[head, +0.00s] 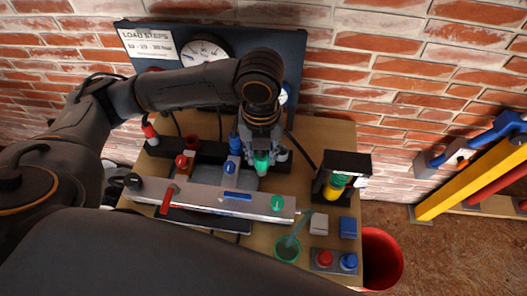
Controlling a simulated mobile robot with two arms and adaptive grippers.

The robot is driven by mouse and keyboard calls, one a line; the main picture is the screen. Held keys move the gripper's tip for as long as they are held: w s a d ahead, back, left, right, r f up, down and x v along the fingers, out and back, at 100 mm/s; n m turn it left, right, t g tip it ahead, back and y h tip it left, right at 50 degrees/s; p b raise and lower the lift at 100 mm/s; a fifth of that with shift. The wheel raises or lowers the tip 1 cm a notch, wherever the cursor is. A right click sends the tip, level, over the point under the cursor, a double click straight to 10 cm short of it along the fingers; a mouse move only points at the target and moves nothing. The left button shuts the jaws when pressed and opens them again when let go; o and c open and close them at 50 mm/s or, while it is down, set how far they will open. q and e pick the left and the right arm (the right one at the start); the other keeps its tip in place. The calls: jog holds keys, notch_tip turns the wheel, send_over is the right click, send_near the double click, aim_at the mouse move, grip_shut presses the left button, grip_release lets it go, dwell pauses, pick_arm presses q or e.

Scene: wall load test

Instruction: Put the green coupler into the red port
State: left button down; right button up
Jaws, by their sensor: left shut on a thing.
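My left gripper (262,150) points down over the bench and is shut on the green coupler (262,163). The coupler hangs upright near the right end of the dark rack, behind the silver manifold. A red fitting (182,161) stands at the back left of the manifold, left of the gripper and apart from it; I cannot tell whether it is the red port. A small red ring (192,144) shows behind it. The coupler's lower end is too small to tell whether it touches anything. My right gripper is out of view.
The silver manifold (205,197) carries a red lever (168,201), a blue lever (238,196) and a green part (278,203). A red-topped coupler (150,133) stands at the rack's left. A gauge board (150,45) rises behind. A black stand (345,163) and red bin (382,260) are at right.

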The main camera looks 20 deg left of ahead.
pick_arm(q)
jog(key=w+a+p, duration=0.2)
jog(key=a, duration=0.7)
dwell(0.4)
jog(key=shift+a, duration=0.1)
jog(key=shift+a, duration=0.1)
jog(key=w+a+p, duration=0.2)
jog(key=a+p, duration=0.1)
jog(key=a, duration=0.6)
jog(key=shift+a, duration=0.3)
dwell(0.3)
jog(key=shift+w, duration=0.1)
jog(key=w+a+p, duration=0.1)
jog(key=a+p, duration=0.1)
jog(key=a, duration=0.5)
jog(key=shift+w+a, duration=0.3)
jog(key=shift+w, duration=0.05)
